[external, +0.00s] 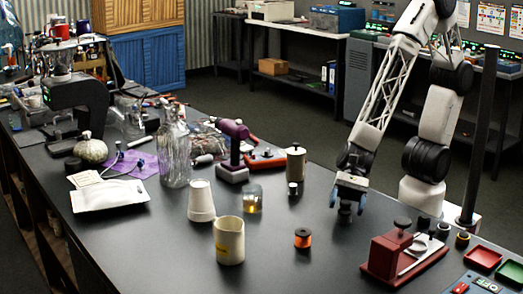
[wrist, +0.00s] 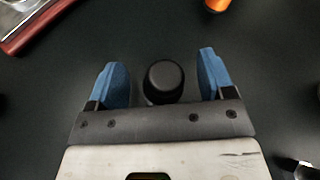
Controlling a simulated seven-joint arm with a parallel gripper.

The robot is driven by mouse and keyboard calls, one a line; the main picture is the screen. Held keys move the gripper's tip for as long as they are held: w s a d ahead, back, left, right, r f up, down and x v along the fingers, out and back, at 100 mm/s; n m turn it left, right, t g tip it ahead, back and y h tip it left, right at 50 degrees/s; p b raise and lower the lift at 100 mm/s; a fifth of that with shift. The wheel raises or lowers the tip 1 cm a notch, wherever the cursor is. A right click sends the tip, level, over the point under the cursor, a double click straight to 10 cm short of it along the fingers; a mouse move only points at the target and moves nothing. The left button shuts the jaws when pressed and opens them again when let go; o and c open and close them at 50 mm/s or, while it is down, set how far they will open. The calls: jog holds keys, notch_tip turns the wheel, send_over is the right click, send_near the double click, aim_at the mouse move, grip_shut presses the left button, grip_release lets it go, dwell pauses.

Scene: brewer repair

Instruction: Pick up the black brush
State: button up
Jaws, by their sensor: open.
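The black brush (wrist: 164,80) shows in the wrist view as a round black top seen from above, between the two blue fingertips, with a gap on each side. It appears upright on the dark table; its lower part is hidden. My gripper (wrist: 160,68) is open around it, not closed on it. In the external view my gripper (external: 348,200) points down over the table, and a dark part of the brush (external: 346,215) shows just below and between the fingers.
An orange spool (external: 302,238) stands nearby, and a red device (external: 404,256) with a silver plate is to the right. Table around the brush is clear.

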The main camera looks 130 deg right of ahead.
aim_at(348, 201)
jog(key=c, duration=1)
jog(key=shift+r, duration=0.15)
jog(key=shift+r, duration=0.8)
jog(key=shift+s+r, duration=0.25)
jog(key=shift+r, duration=0.65)
jog(key=s+d, duration=0.1)
jog(key=s, duration=0.4)
jog(key=s+r, duration=0.1)
jog(key=s, duration=0.4)
jog(key=s+d, duration=0.1)
jog(key=s, duration=0.4)
jog(key=shift+s+d+r, duration=0.15)
jog(key=shift+d+r, duration=0.05)
jog(key=shift+d, duration=0.1)
